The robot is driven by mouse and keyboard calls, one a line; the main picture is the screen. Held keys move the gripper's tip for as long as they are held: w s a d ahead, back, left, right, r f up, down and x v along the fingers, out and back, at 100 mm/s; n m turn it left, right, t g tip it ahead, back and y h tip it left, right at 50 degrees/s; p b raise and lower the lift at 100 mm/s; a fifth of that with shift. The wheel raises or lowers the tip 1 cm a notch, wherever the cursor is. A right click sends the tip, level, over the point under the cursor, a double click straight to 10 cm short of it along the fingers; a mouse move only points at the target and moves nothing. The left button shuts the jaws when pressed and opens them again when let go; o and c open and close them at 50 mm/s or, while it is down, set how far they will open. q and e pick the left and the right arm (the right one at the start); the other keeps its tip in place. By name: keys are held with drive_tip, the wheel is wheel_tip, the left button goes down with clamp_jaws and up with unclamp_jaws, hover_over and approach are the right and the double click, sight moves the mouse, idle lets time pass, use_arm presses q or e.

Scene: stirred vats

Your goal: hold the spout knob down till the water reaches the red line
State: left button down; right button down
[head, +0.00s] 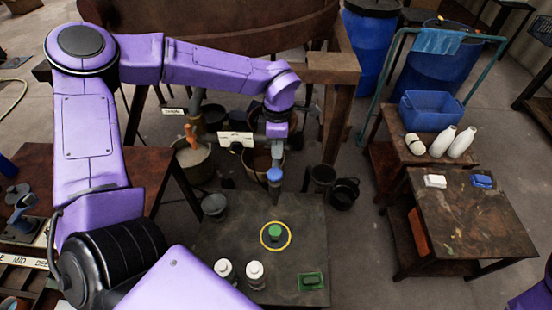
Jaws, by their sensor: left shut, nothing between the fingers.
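My left arm reaches in from the left and its wrist points down over the middle bench. My left gripper (276,188) is shut and empty below a blue collar, near the bench's far edge. A round green knob (275,231) inside a yellow ring sits on the dark bench top (225,245). The gripper shows above the knob in the picture, apart from it. I cannot confirm that this is the spout knob. I cannot make out the water or a red line. My right gripper is out of view.
Two white bottles (255,274) and a green tray (312,282) stand at the bench's near side. A grey pot (214,206) is at its left edge. Vats and black buckets (343,193) stand behind. Right side tables hold a blue bin (431,111) and white bottles (462,142).

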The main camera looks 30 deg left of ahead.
use_arm(q)
wheel_tip(320, 180, up, 6)
drive_tip(key=shift+w+r+b, duration=0.2)
drive_tip(key=shift+w+b, duration=0.2)
drive_tip(key=shift+b, duration=0.05)
drive_tip(key=shift+a, duration=0.1)
